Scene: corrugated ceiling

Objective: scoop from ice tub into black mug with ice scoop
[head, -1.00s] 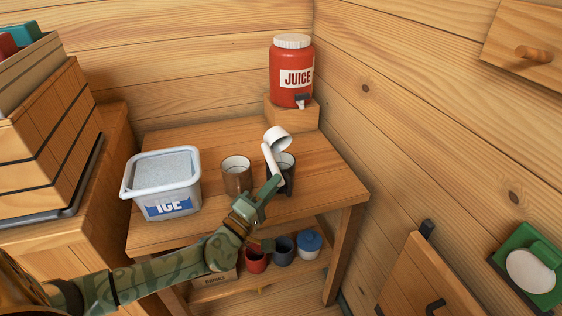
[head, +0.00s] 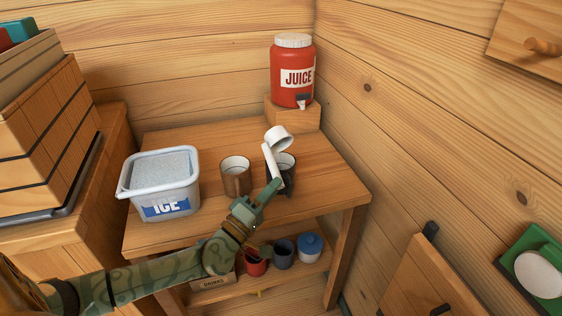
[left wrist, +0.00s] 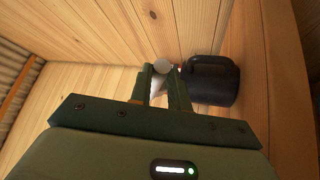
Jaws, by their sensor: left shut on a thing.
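My left gripper (head: 271,188) is shut on the handle of the white ice scoop (head: 279,139). The scoop stands steeply, its head raised above the black mug (head: 289,166). I cannot tell whether the head holds ice. The scoop handle and my gripper partly hide the mug, which stands upright on the table. In the left wrist view, the scoop's pale end (left wrist: 161,66) shows between the fingers, with the black mug (left wrist: 212,82) to their right. The white ice tub (head: 160,206), filled with pale ice, stands at the table's left. My right gripper is out of view.
A brown mug (head: 236,177) stands between tub and black mug on the wooden table (head: 205,231). A red juice dispenser (head: 292,72) sits on a block (head: 294,117) at the back corner. Several cups stand on the lower shelf. Stacked crates (head: 45,140) are at left.

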